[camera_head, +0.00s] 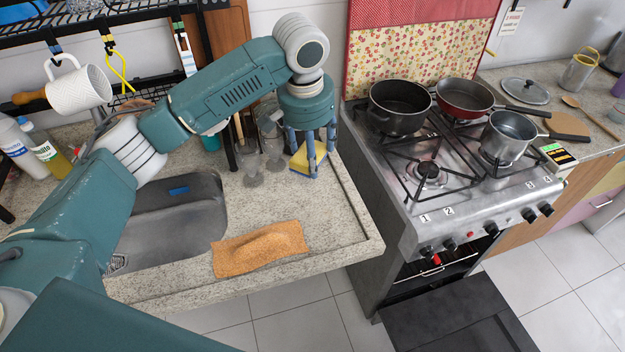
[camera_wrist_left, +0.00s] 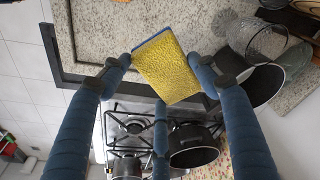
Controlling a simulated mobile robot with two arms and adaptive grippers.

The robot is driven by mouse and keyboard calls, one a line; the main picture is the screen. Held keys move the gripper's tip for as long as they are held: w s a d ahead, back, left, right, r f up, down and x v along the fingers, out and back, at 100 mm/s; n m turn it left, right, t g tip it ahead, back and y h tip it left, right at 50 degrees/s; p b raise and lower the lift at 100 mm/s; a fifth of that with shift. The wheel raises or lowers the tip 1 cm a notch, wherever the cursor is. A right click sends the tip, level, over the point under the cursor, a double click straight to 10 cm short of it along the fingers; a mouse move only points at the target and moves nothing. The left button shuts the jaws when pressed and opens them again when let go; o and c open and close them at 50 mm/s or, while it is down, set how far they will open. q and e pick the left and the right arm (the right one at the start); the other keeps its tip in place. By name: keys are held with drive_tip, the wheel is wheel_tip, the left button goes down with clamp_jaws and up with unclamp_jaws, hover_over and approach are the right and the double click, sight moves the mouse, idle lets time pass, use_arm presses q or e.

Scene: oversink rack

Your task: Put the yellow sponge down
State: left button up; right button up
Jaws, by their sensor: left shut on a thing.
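The yellow sponge (camera_head: 305,158) is in my left gripper (camera_head: 312,168), at the back right of the granite counter (camera_head: 335,215), near the stove. In the left wrist view, the sponge (camera_wrist_left: 167,66) is a yellow rectangle with a blue edge. The fingers of my left gripper (camera_wrist_left: 165,75) are shut on its two sides, and a third finger is below it in the picture. The sponge is close to the counter in the head view; I cannot tell whether it touches it. My right gripper is in neither view.
Glasses (camera_head: 252,165) stand just left of the gripper. An orange cloth (camera_head: 258,248) lies at the counter's front, beside the sink (camera_head: 165,225). The stove (camera_head: 440,190) with several pans is to the right, across a gap. A dark rack (camera_head: 100,30) is at the back left.

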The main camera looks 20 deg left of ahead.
use_arm(q)
wheel_tip(320, 180, down, 6)
drive_tip(key=shift+w+p, duration=0.15)
drive_tip(key=shift+p, duration=0.3)
drive_tip(key=shift+f+p, duration=0.4)
drive_tip(key=shift+f, duration=2.3)
drive_tip(key=o, duration=1)
drive_tip(key=shift+f, duration=0.1)
drive_tip(key=r, duration=0.4)
drive_tip(key=s+r+b, duration=0.1)
drive_tip(key=r, duration=0.3)
drive_tip(key=r+b, duration=0.1)
drive_tip(key=r, duration=0.3)
drive_tip(key=shift+s+a+r, duration=0.1)
drive_tip(key=shift+s+a, duration=0.05)
drive_tip(key=shift+s, duration=0.25)
